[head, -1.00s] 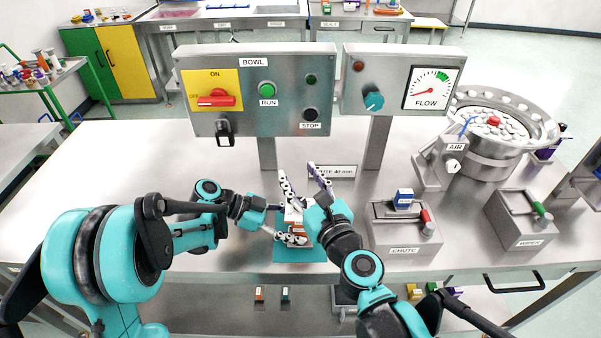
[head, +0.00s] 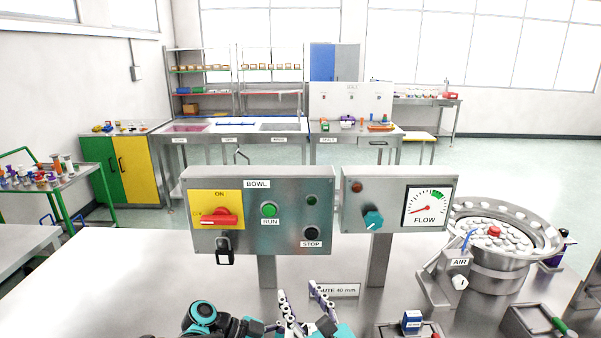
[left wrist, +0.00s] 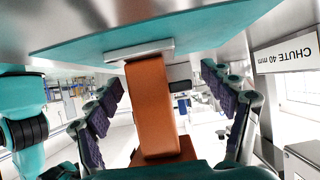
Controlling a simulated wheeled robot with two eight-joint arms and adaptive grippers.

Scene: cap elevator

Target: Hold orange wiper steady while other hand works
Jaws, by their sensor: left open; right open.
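The orange wiper (left wrist: 150,105) fills the middle of the left wrist view, as an upright orange block with an orange foot at its lower end in the picture. A pale grey plate (left wrist: 135,54) lies between it and a teal mat (left wrist: 200,32). My left gripper (left wrist: 160,79) is open, with one dark-padded finger on each side of the wiper and gaps between. In the head view my right gripper (head: 298,289) is open at the bottom edge, its spotted fingers pointing up and apart. The wiper is not visible in the head view.
A BOWL panel (head: 290,195) and a FLOW gauge box (head: 385,215) stand on posts behind the grippers. A CHUTE 40 mm sign (head: 345,291) is close by. The bowl feeder (head: 505,270) and AIR valve (head: 445,285) are at right. The table's left side (head: 100,290) is clear.

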